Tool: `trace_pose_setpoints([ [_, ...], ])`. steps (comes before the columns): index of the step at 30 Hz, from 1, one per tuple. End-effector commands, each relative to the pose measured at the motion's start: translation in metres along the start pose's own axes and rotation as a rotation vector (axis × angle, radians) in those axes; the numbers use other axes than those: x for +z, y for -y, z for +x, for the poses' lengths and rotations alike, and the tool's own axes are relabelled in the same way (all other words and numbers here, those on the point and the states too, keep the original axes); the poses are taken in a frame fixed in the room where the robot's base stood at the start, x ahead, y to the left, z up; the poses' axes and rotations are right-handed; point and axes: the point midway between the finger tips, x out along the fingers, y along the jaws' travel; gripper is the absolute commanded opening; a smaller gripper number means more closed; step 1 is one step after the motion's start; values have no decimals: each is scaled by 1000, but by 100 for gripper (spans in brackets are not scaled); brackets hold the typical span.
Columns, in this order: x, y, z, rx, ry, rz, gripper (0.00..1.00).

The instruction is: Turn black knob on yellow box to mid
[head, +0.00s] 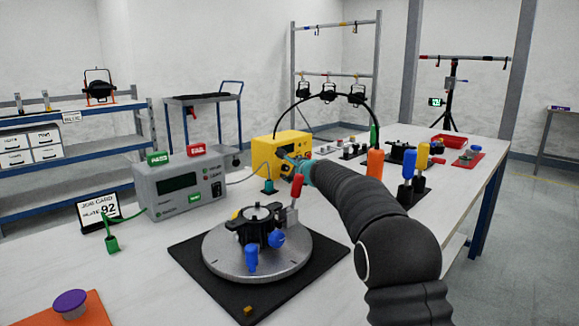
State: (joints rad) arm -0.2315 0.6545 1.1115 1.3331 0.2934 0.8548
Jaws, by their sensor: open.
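The yellow box (263,153) stands at the back of the long white table, left of the picture's middle. A dark handle or cable arches above it. My gripper (287,157) is at the front face of the box, with my black arm reaching in from the lower right. The gripper is small in the head view, and its fingers are open. The black knob cannot be told clearly from the dark parts around the fingertips, and its setting cannot be read. Whether the fingers touch the knob cannot be told.
A grey tester (180,184) with a screen stands left of the box. A round turntable (232,262) on a black mat is in front, with a red-handled clamp (297,187).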

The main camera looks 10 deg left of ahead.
Motion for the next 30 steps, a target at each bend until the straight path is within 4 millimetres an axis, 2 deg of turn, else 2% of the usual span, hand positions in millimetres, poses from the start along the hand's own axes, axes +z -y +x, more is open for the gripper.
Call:
trace_pose_setpoints([
  [13, 0, 0, 7, 0, 0, -1, 50],
  [19, 0, 0, 7, -1, 0, -1, 0],
  [30, 0, 0, 7, 7, -1, 14, 0],
])
